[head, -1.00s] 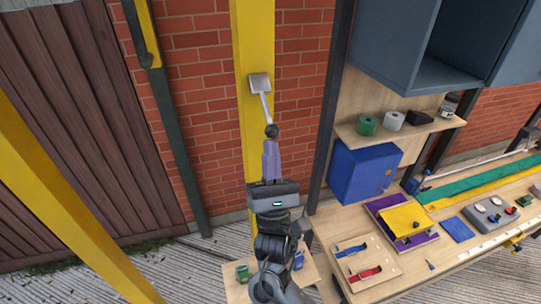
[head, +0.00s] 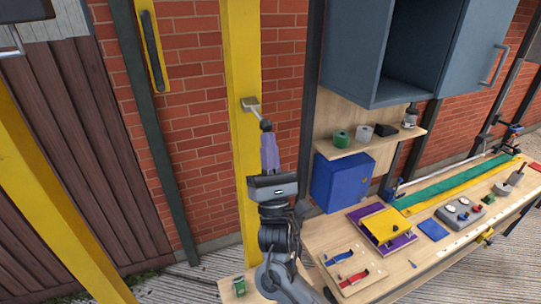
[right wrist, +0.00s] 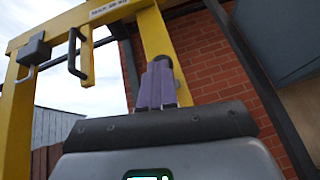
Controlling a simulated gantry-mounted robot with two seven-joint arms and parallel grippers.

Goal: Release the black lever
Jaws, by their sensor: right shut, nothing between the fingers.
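A lever with a black ball knob (head: 266,125) and a short grey rod sticks out from a grey mounting plate (head: 249,103) on the yellow post (head: 240,60). My right gripper (head: 268,136) has purple fingers, closed together, with nothing between them. Their tips are right at the underside of the knob, and I cannot tell if they touch it. My left gripper is not in view.
A long black handle (head: 152,50) is on a yellow plate at upper left. A blue-grey cabinet (head: 400,50), a shelf (head: 380,147) and a workbench (head: 320,235) with several gadgets stand right. The wrist view shows a black bracket handle (right wrist: 78,52) on the yellow frame.

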